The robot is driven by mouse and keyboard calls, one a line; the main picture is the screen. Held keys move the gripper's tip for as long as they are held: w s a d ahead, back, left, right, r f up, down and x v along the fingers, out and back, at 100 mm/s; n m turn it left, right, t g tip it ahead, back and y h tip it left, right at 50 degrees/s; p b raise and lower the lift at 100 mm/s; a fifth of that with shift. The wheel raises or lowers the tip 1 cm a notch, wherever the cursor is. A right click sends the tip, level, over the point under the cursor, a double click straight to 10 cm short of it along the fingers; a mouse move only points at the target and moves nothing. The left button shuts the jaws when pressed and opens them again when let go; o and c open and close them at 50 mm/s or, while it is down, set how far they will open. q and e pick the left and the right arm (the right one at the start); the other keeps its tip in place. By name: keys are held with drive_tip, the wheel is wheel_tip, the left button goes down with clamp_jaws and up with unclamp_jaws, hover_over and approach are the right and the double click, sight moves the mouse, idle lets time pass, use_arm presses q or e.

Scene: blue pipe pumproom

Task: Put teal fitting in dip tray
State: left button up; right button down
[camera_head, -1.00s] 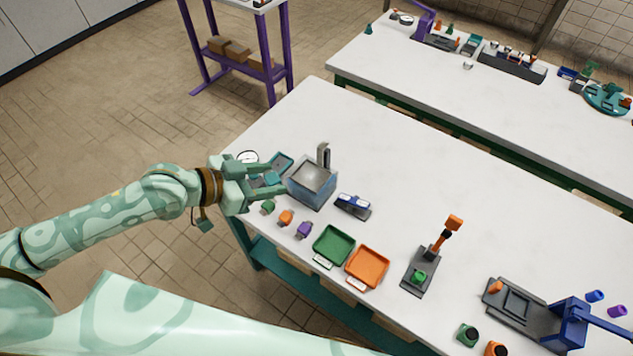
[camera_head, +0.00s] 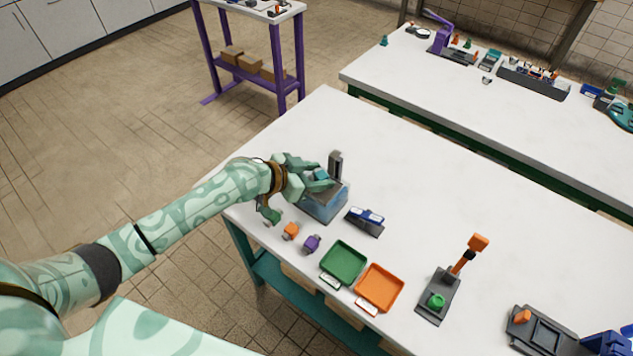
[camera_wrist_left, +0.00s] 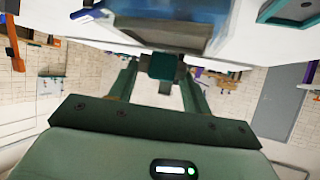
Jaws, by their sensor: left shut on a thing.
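The teal fitting (camera_head: 320,174) is a small block between the fingertips of my left gripper (camera_head: 317,176), which is shut on it. It also shows in the left wrist view (camera_wrist_left: 162,67), between the two green fingers. The fitting is over the blue-sided, open tank (camera_head: 325,209), which looks like the dip tray. The arm hides part of the tank's rim. In the left wrist view the tank (camera_wrist_left: 160,42) lies just beyond the fitting. I cannot tell how high the fitting is above it. My right gripper is not in view.
A dark upright post (camera_head: 335,165) stands at the tank's back. A blue-and-grey holder (camera_head: 366,220) is close on its right. Orange (camera_head: 290,230) and purple (camera_head: 311,243) fittings, a green tray (camera_head: 344,262) and an orange tray (camera_head: 380,287) lie nearer. The table's far middle is clear.

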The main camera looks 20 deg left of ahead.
use_arm(q)
drive_tip(key=shift+f, duration=0.95)
drive_tip(key=shift+r, duration=0.1)
drive_tip(key=o, duration=0.7)
drive_tip(key=shift+f+b, duration=0.2)
drive_tip(key=shift+b, duration=0.1)
drive_tip(key=o, duration=0.4)
drive_tip(key=shift+r, duration=0.1)
